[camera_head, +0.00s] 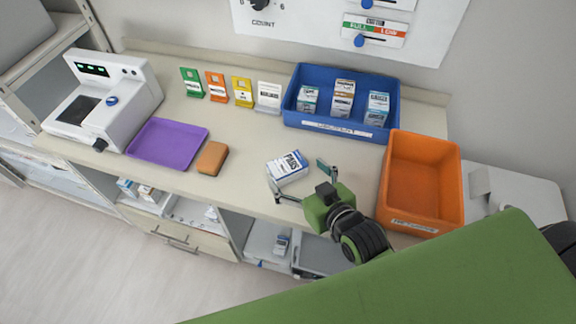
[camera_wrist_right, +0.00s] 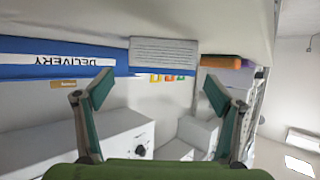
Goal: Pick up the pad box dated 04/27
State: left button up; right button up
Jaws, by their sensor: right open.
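A white box with blue PADS lettering (camera_head: 287,168) lies on the counter in front of the blue tray. I cannot read its date. My right gripper (camera_head: 298,176) is open and empty at the box's near side. One fingertip is close to the box's left side, and the other is apart from its right side. In the right wrist view, upside down, the white printed face of a box (camera_wrist_right: 163,52) shows beyond the two spread fingertips (camera_wrist_right: 159,92). My left gripper is not in view.
A blue tray (camera_head: 325,128) holds several small boxes behind. An orange bin (camera_head: 440,190) stands close on the right. A brown sponge (camera_head: 212,158), a purple tray (camera_head: 167,143), several coloured card stands (camera_head: 216,87) and a white machine (camera_head: 125,105) are on the left.

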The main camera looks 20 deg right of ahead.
aim_at(289, 166)
jog(key=shift+w+a, duration=0.25)
jog(key=shift+w, duration=0.15)
jog(key=shift+p+x, duration=0.9)
jog(key=shift+x, duration=1.4)
jog(key=shift+r, duration=0.2)
jog(key=shift+c, duration=0.2)
jog(key=c, duration=1.2)
